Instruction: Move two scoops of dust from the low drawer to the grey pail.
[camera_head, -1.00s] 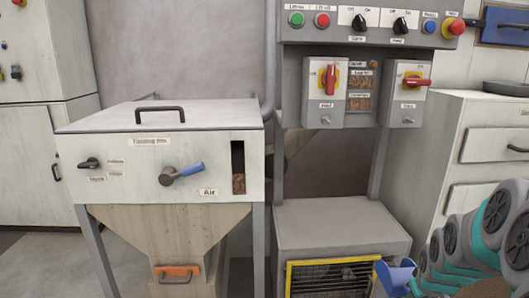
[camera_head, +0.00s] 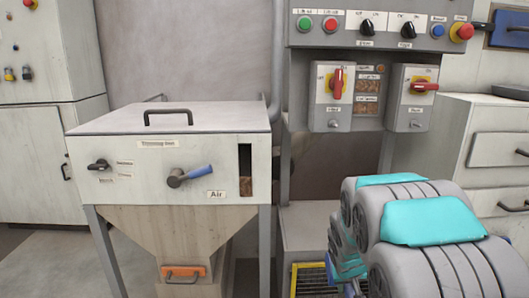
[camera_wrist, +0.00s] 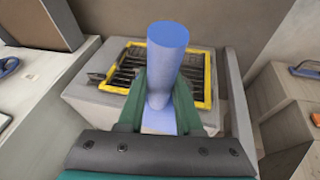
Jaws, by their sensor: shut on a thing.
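My gripper (camera_wrist: 160,98) is shut on a blue scoop (camera_wrist: 168,45), whose rounded blue part stands up between the green fingers in the wrist view. Whether the scoop holds dust cannot be told. In the head view my arm covers the gripper and most of the scoop. The low drawer (camera_head: 183,273) has an orange front with a grey handle and sits at the foot of the hopper; it looks closed, and its inside is hidden. I see no grey pail that I can be sure of.
The hopper cabinet (camera_head: 130,150) with a blue-handled lever (camera_head: 190,176) stands at left. A switch panel (camera_head: 375,45) is above centre. A low box has a yellow-framed grille (camera_wrist: 207,75), behind the scoop in the wrist view. A drawer cabinet (camera_head: 455,130) stands at right.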

